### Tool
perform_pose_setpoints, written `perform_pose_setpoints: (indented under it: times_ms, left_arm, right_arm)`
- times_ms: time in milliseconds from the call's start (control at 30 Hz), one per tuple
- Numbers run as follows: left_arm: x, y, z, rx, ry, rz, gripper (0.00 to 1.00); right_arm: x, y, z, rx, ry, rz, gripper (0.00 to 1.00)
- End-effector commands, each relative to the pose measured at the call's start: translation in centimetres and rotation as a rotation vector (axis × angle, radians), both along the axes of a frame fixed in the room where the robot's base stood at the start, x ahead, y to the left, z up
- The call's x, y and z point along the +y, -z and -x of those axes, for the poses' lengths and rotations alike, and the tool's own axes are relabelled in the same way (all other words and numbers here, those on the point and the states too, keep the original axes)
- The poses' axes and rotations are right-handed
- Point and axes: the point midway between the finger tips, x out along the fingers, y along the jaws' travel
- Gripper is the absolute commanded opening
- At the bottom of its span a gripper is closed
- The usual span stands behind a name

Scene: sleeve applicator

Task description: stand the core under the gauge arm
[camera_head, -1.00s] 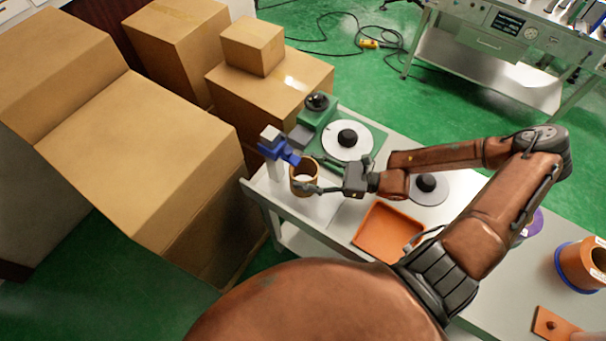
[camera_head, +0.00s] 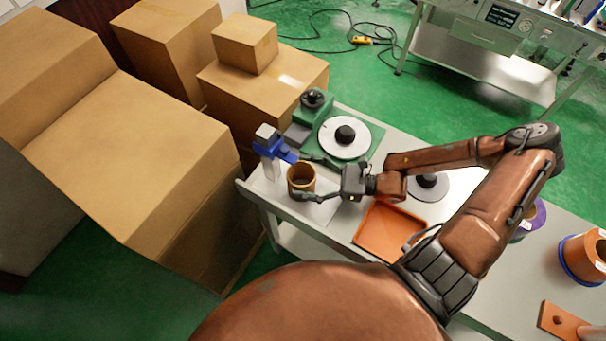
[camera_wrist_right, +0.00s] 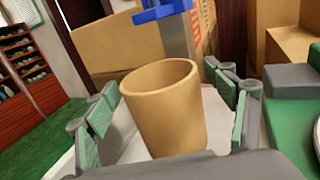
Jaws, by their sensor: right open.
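The core (camera_head: 301,183), a tan open-topped tube, stands upright on the pale plate at the bench's left end. It also shows in the wrist view (camera_wrist_right: 165,115). The blue gauge arm (camera_head: 275,149) sits on a grey post (camera_head: 271,170) beside the core. In the wrist view the blue arm (camera_wrist_right: 162,11) is above and behind the core's rim; I cannot tell if it is directly overhead. My right gripper (camera_head: 309,178) is open, with one finger on each side of the core and gaps showing in the wrist view. My left gripper is not in view.
A green device with a white disc (camera_head: 345,138) stands behind the gripper. An orange tray (camera_head: 388,234) and a grey disc (camera_head: 428,187) are on the bench to the right. Cardboard boxes (camera_head: 120,160) crowd the bench's left side.

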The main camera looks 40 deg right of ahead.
Motion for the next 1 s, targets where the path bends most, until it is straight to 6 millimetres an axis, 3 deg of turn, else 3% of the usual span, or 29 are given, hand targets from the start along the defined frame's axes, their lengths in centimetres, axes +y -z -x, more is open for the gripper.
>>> perform_pose_setpoints:
  times_ms: [267,700,1000]
  left_arm:
    - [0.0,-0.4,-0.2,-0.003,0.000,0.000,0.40]
    - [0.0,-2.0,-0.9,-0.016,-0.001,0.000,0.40]
    - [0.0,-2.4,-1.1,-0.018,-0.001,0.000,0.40]
  right_arm:
    - [-0.5,-0.3,0.5,0.001,0.001,0.003,0.77]
    - [-6.6,-0.4,6.6,0.003,0.002,0.003,0.77]
    - [-8.5,-0.4,8.4,-0.001,0.000,0.001,0.77]
